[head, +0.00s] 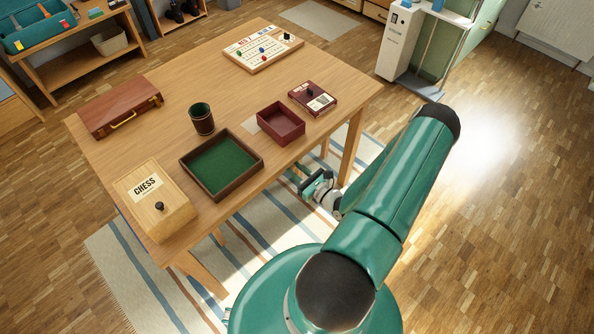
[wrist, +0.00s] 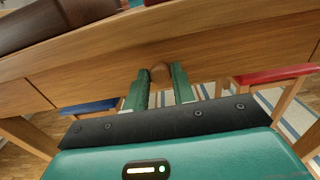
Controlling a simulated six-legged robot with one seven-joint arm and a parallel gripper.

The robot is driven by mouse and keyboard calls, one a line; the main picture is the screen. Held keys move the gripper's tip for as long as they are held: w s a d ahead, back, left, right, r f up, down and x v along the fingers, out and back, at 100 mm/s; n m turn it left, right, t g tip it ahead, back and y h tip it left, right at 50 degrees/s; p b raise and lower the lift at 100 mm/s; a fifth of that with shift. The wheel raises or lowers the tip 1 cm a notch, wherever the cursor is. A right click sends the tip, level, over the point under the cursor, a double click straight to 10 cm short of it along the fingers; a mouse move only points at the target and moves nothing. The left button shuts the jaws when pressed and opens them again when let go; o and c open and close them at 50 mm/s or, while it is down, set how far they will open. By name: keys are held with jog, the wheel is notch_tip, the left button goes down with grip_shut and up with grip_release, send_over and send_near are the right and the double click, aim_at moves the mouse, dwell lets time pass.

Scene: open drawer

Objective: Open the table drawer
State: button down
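The wooden table (head: 155,80) stands on a striped rug, and its drawer front (wrist: 215,62) is in the wrist view. The drawer front looks flush with the table, with a seam at its left. A round wooden knob (wrist: 160,73) sits between the two green fingers of my gripper (wrist: 160,80). In the head view my gripper (head: 305,183) is low beside the table's near edge, with the knob hidden there.
On the table are a chess box (head: 150,205), a green-lined tray (head: 185,163), a dice cup (head: 201,120), a red box (head: 281,134), a brown case (head: 100,108) and a game board (head: 245,58). Blue (wrist: 88,107) and red (wrist: 275,74) seats flank the drawer.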

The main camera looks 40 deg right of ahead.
jog(key=shift+s, duration=0.15)
jog(key=s, duration=1.9)
jog(key=shift+s+d, duration=0.25)
jog(key=shift+s, duration=0.05)
jog(key=c, duration=1.2)
grip_release()
jog(key=s, duration=1.3)
jog(key=shift+s+d, duration=0.2)
jog(key=shift+s, duration=0.2)
